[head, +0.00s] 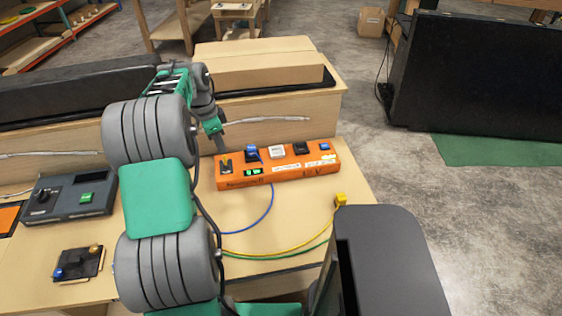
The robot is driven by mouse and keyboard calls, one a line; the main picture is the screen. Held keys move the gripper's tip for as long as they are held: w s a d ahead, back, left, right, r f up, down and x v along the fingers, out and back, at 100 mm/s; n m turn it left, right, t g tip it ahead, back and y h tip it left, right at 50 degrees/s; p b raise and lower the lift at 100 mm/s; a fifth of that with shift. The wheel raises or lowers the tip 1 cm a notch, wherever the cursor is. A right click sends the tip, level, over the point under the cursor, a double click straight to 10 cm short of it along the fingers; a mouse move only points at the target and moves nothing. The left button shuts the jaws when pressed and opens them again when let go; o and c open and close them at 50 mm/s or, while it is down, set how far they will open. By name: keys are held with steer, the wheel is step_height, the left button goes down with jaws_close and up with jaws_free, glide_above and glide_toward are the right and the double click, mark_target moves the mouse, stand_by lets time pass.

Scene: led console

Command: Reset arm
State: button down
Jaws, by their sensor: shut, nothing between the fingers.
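My arm reaches over the left half of the wooden bench, and my gripper (221,146) hangs above the bench toward its back. The fingers point down and are small in the view, shut and empty. They appear just above or behind the back left corner of the orange console (240,182); I cannot tell whether they touch it. The console has a row of switches and buttons: a black one, a blue one (252,154), a white one (277,152), another black one and a blue one at the right. Small green lights show on its front left.
A dark grey control box (70,199) and a small black panel with knobs (78,265) lie at the left. Blue, yellow and green cables cross the bench's front, with a yellow connector (341,200) near the right edge. A cardboard box (258,64) stands behind.

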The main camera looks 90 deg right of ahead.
steer(key=shift+f, duration=0.1)
steer(key=a+f+n, duration=0.2)
steer(key=a+n, duration=0.1)
steer(key=n, duration=0.1)
steer(key=a+f+n+y, duration=0.1)
steer(key=a+f+n, duration=0.5)
steer(key=n, duration=0.1)
steer(key=shift+w+a+f+n+y, duration=0.1)
steer(key=shift+a+f+n+y, duration=0.05)
steer(key=shift+a+n+y, duration=0.2)
steer(key=a, duration=0.1)
steer(key=w+a+n, duration=0.1)
steer(key=a, duration=0.1)
steer(key=a+n, duration=0.1)
steer(key=shift+w+a+r, duration=0.2)
steer(key=shift+w+a, duration=0.1)
steer(key=shift+w, duration=0.1)
steer(key=w+a+r+n+t, duration=0.1)
steer(key=w+a+r+n, duration=0.3)
steer(key=a, duration=0.9)
steer(key=w+a+r+n+t, duration=0.2)
steer(key=w+a+r+n, duration=0.3)
steer(key=a, duration=0.9)
steer(key=w+a+r+n+t, duration=0.2)
steer(key=w+a+r+n, duration=0.3)
steer(key=w+a+n, duration=0.3)
steer(key=w+a+h, duration=0.1)
steer(key=w+a, duration=0.2)
steer(key=a, duration=0.3)
steer(key=shift+r, duration=0.2)
